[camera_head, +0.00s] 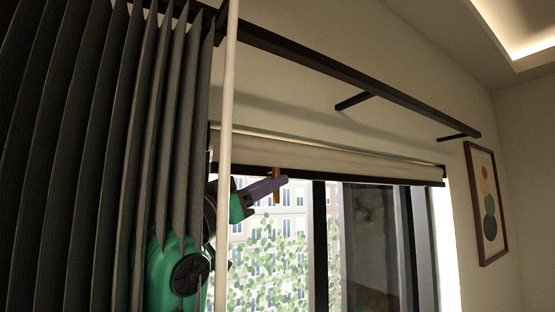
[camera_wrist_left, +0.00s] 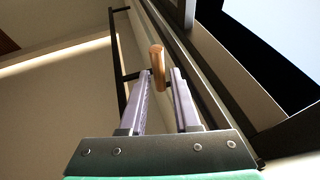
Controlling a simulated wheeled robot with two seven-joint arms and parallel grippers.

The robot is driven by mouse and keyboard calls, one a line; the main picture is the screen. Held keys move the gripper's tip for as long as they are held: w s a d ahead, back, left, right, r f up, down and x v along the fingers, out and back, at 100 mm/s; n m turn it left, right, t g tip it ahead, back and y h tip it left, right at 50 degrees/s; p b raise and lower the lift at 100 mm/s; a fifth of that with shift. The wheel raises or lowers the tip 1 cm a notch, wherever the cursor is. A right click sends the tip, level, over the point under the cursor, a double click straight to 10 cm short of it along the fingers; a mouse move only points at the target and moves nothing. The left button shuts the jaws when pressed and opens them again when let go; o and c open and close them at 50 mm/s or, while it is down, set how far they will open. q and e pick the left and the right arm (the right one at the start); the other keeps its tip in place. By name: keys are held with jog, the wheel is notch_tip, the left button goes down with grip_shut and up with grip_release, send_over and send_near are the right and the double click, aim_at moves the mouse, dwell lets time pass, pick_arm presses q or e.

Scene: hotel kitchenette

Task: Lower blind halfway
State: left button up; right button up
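The roller blind (camera_head: 330,157) is rolled up near the top of the window, its cream fabric showing as a short band above a dark bottom bar (camera_head: 400,181). A small wooden pull (camera_head: 277,190) hangs below that bar. It also shows in the left wrist view (camera_wrist_left: 157,62), between the tips of my left gripper. My left gripper (camera_head: 280,182) is at the pull in the head view. In the wrist view its two fingers (camera_wrist_left: 161,75) stand apart, with a visible gap between the pull and the right finger. My right gripper is not in view.
A dark pleated curtain (camera_head: 80,150) fills the left and partly hides my green arm. A pale vertical pole (camera_head: 225,130) stands in front of the window. A dark curtain rail (camera_head: 350,75) runs above the blind. A framed picture (camera_head: 485,205) hangs at right.

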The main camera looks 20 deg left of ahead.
pick_arm(q)
jog(key=shift+p+x, duration=0.4)
jog(key=shift+x, duration=0.7)
jog(key=shift+s+r, duration=0.1)
jog(key=shift+r, duration=0.05)
grip_shut()
dwell(0.4)
